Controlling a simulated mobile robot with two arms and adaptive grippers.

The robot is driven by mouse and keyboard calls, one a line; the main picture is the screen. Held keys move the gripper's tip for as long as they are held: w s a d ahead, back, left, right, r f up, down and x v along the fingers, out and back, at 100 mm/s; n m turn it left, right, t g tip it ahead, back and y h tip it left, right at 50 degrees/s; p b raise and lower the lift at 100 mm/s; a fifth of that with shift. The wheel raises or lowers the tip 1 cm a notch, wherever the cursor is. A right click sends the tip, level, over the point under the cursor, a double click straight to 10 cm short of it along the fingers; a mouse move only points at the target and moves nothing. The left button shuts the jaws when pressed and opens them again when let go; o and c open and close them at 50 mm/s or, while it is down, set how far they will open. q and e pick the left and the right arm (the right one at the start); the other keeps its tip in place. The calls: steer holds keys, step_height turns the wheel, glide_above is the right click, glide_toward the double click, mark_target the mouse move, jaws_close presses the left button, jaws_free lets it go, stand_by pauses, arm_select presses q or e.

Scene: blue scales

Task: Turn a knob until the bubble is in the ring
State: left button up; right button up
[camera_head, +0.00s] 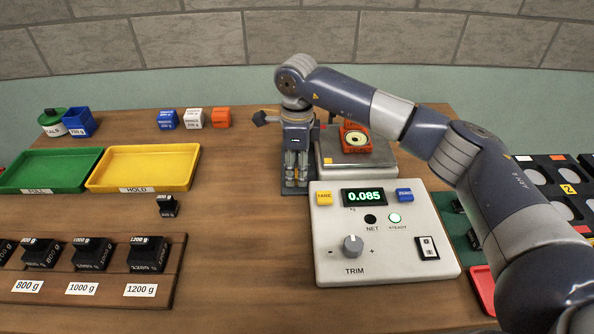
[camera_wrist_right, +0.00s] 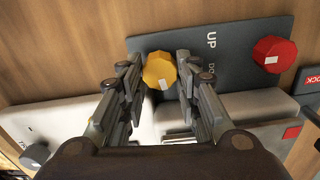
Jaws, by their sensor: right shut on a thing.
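My right gripper (camera_head: 297,181) points down just left of the scale's weighing plate (camera_head: 343,172) in the head view. In the right wrist view the right gripper (camera_wrist_right: 159,62) has its fingers on both sides of a yellow faceted knob (camera_wrist_right: 158,72), shut on it. A red knob (camera_wrist_right: 274,54) stands apart to the right on the same dark panel (camera_wrist_right: 215,48), which is marked "UP". An orange bubble level (camera_head: 356,138) with a pale round face rests on the weighing plate; its bubble is too small to place. My left gripper is not in view.
The scale console (camera_head: 332,265) reads 0.085, with its STEADY lamp lit and a grey TRIM knob (camera_head: 353,245). Black weights stand in a wooden rack (camera_head: 100,295) at the left. Yellow (camera_head: 190,152) and green (camera_head: 92,158) trays lie behind. The wooden table's middle is mostly clear.

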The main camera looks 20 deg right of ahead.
mark_target(297, 173)
stand_by(0.3)
steer(key=o, duration=1.1)
steer(key=shift+r, duration=0.15)
step_height(297, 173, up, 12)
steer(key=shift+f, duration=0.1)
